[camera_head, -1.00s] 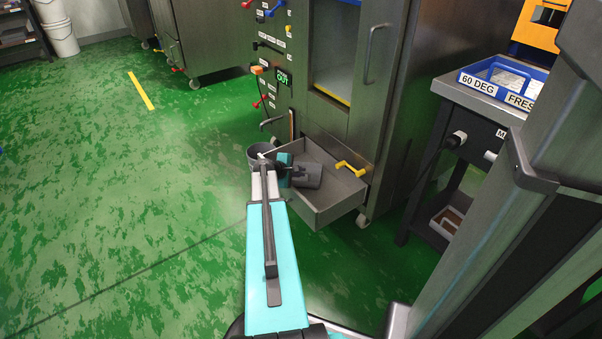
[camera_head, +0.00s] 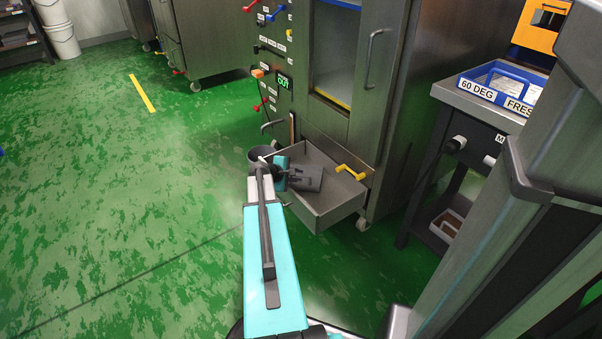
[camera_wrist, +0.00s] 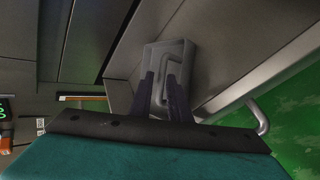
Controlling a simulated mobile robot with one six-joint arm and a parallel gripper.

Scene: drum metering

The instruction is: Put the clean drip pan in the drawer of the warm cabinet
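The warm cabinet (camera_head: 385,120) stands at the centre right, and its low drawer (camera_head: 327,212) is pulled out. A grey, flat, pan-like piece (camera_head: 306,178), seemingly the drip pan, is inside the drawer outline. My gripper (camera_head: 297,180) reaches over the drawer's left side, with its fingers at this piece. In the wrist view the two dark fingers (camera_wrist: 163,92) stand a little apart in front of the grey piece (camera_wrist: 170,50), which has a rounded, loop-like outline. I cannot tell whether they grip it or whether it rests on the drawer floor.
A side table (camera_head: 480,112) with a blue tray (camera_head: 505,78) stands right. The green floor at left is free.

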